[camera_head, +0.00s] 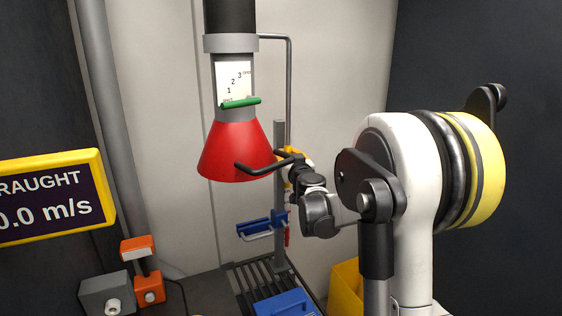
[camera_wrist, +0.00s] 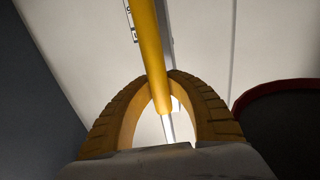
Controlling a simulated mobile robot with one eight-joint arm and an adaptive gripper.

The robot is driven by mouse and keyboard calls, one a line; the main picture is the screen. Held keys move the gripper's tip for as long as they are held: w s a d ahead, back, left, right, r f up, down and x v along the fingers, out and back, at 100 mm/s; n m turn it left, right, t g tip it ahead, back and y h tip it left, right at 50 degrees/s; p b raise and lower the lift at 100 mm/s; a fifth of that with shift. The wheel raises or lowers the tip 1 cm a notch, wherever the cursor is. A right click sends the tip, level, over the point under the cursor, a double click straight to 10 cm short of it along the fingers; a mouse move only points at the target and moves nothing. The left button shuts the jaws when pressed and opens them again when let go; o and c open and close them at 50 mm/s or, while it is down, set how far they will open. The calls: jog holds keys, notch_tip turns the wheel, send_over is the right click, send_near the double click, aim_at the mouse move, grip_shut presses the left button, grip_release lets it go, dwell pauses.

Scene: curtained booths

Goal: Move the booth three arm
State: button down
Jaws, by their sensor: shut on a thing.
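The booth arm ends in a red hood (camera_head: 236,152) under a grey and black tube, in the upper middle of the head view. A black bent handle (camera_head: 258,171) crosses the hood's front. A white label (camera_head: 233,80) with 1, 2, 3 and a green bar (camera_head: 240,102) sit above the hood. My gripper (camera_wrist: 165,105) has its ribbed fingers closed around a yellow rod (camera_wrist: 148,45). In the head view it is just right of the hood, where my wrist partly hides the grip. The hood's dark opening and red rim (camera_wrist: 285,87) show at the wrist view's right.
A grey post (camera_head: 280,205) with a blue clamp (camera_head: 258,224) stands behind my wrist. A slatted bench (camera_head: 248,285) holds a blue box (camera_head: 285,303). A yellow bin (camera_head: 346,285) is at lower right. A draught display (camera_head: 50,195) reads 0.0 m/s at left.

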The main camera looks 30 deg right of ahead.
jog(key=shift+w+d, duration=0.1)
jog(key=shift+d, duration=0.3)
jog(key=c, duration=1.6)
grip_release()
jog(key=shift+c, duration=0.2)
jog(key=o, duration=0.4)
jog(key=shift+d, duration=0.2)
jog(key=v, duration=1.2)
jog(key=shift+a, duration=0.1)
